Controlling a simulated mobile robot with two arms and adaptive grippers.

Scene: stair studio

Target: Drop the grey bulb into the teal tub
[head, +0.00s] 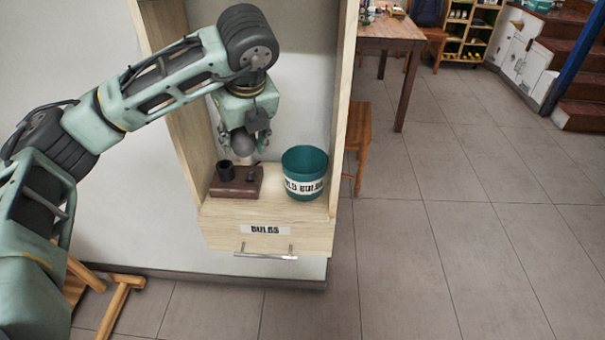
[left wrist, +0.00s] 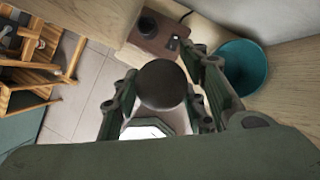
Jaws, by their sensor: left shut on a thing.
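The grey bulb (head: 243,142) is held between the fingers of my left gripper (head: 244,144), above the brown socket block. In the left wrist view the bulb (left wrist: 162,84) shows as a dark round shape between the fingers of my left gripper (left wrist: 160,95). The teal tub (head: 304,172) stands upright on the shelf, to the right of the gripper and lower. It carries a white label, partly readable as "OLD BULBS". In the left wrist view the tub (left wrist: 243,68) is at the upper right, apart from the bulb. My right gripper is in neither view.
A brown block (head: 236,183) with a black socket stands left of the tub on the shelf. Wooden side panels (head: 343,100) flank the niche. A drawer marked "BULBS" (head: 265,237) is below. A table (head: 392,30) stands behind at the right, with open tiled floor.

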